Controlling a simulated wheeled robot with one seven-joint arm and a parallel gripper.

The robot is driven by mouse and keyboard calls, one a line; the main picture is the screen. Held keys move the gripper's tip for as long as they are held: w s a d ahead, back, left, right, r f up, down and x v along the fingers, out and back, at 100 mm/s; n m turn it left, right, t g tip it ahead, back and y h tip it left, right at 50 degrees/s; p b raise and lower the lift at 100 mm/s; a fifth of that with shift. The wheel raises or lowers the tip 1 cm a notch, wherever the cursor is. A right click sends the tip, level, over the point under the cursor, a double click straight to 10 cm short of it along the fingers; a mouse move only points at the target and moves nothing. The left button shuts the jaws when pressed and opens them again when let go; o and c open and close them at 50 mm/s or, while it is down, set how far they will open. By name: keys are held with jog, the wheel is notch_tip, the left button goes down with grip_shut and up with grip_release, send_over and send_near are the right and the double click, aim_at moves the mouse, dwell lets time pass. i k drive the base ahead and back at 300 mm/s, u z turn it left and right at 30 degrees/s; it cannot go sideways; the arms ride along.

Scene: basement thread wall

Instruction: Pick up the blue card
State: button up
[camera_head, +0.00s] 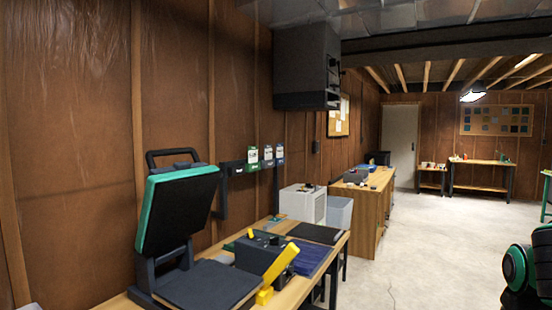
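Several small cards hang in a row on a dark wall rack (235,168) above the left workbench. The rightmost card (280,154) looks blue and white, and the leftmost card (253,158) looks green and white. The middle card (267,156) is too small for its colour to be sure. My gripper does not show; only black and green rounded parts, which look like my arm, are at the lower right edge.
A heat press (178,212) with a raised green-edged lid and a dark machine with a yellow handle (280,264) stand on the near workbench. White bins (303,204) and a wooden desk (365,212) are beyond. A dark cabinet (305,65) hangs above. The concrete floor (440,245) is clear.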

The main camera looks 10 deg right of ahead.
aim_at(279, 147)
jog(key=z, duration=1.4)
jog(key=i, duration=4.85)
jog(key=u, duration=0.05)
